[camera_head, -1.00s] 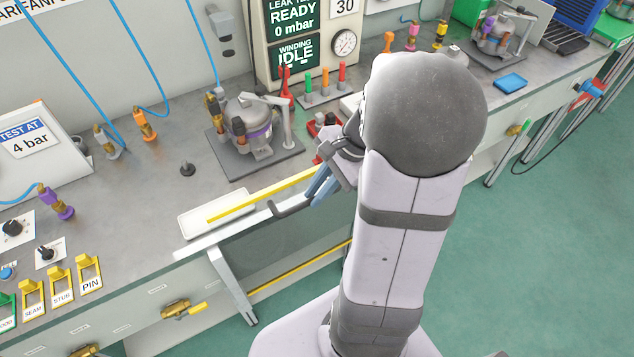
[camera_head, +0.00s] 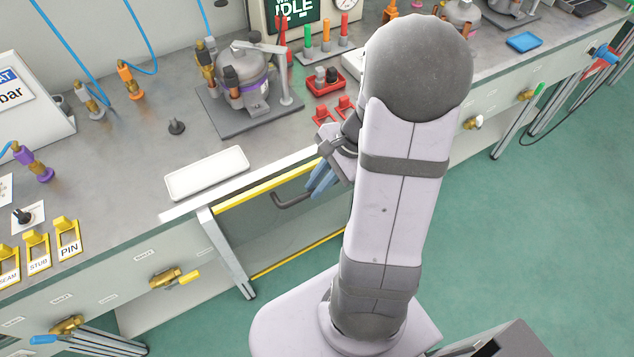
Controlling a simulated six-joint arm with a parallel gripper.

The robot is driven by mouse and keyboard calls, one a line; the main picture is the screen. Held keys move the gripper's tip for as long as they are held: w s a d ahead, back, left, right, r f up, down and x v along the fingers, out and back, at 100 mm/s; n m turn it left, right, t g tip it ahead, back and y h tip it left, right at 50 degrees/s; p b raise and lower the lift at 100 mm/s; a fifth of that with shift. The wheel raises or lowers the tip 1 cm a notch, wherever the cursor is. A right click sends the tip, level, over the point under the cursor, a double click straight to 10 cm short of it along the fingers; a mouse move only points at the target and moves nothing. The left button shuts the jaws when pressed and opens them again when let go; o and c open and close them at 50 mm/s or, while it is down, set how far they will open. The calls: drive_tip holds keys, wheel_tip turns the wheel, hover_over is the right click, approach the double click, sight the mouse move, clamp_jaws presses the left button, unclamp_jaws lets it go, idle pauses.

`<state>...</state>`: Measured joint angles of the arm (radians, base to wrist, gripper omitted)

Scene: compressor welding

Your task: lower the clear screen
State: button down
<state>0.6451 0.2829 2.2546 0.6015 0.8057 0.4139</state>
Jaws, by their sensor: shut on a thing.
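The clear screen (camera_head: 285,232) has yellow top and bottom edges and hangs at the front of the bench, its top edge just below the bench's front rim. A dark grey bent handle (camera_head: 290,201) stands out from the screen near its top. My gripper (camera_head: 321,182), with blue fingers, is at the right end of this handle and is shut on it. My own arm hides the right part of the screen, and the exact contact at the fingertips is partly hidden.
A white tray (camera_head: 206,173) lies on the bench behind the screen. A compressor (camera_head: 243,78) on a grey plate stands farther back. A grey metal post (camera_head: 228,255) stands at the screen's left side. Red blocks (camera_head: 334,110) sit near my gripper.

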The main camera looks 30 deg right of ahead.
drive_tip(key=c, duration=1.8)
unclamp_jaws()
drive_tip(key=shift+o, duration=0.2)
drive_tip(key=shift+d+r, duration=0.1)
drive_tip(key=shift+r, duration=0.05)
drive_tip(key=v, duration=0.7)
drive_tip(key=s+d+f+n+g+h+p, duration=0.1)
drive_tip(key=s+f+n+g+h, duration=0.2)
drive_tip(key=s+n, duration=0.5)
drive_tip(key=a+r+n+p, duration=0.2)
drive_tip(key=a+n, duration=0.2)
drive_tip(key=a, duration=0.2)
drive_tip(key=w+a+r+n+t+h+p, duration=0.1)
drive_tip(key=a+r+n+p, duration=0.2)
drive_tip(key=a+n, duration=0.2)
drive_tip(key=shift+w+a+h, duration=0.25)
drive_tip(key=shift+a+h, duration=0.05)
drive_tip(key=shift+a, duration=0.85)
